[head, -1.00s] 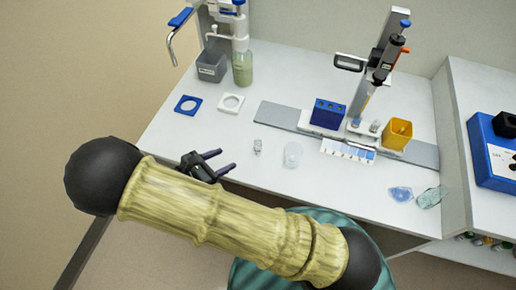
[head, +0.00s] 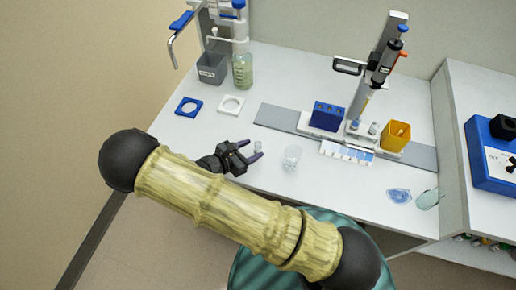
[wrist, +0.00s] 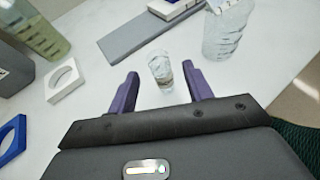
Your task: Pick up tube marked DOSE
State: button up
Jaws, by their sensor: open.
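A small clear tube (head: 258,147) stands on the white bench just off the tips of my gripper (head: 252,150). In the wrist view the tube (wrist: 161,70) is upright between and slightly beyond the two purple fingers of my gripper (wrist: 160,85), nearer the right finger. The fingers are open and hold nothing. I cannot read any DOSE mark on the tube.
A larger clear cup (head: 292,158) stands to the right of the tube. A grey rail (head: 277,117) with a blue block (head: 327,116) and a yellow bin (head: 396,136) lies behind. White (head: 231,105) and blue (head: 188,106) square rings lie at the back left.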

aim_at(255, 148)
jog(key=shift+w+d+f, duration=0.1)
jog(key=shift+p+x, duration=0.55)
jog(key=shift+x, duration=2.05)
jog(key=c, duration=1.1)
jog(key=shift+o, duration=0.2)
notch_tip(255, 148, up, 10)
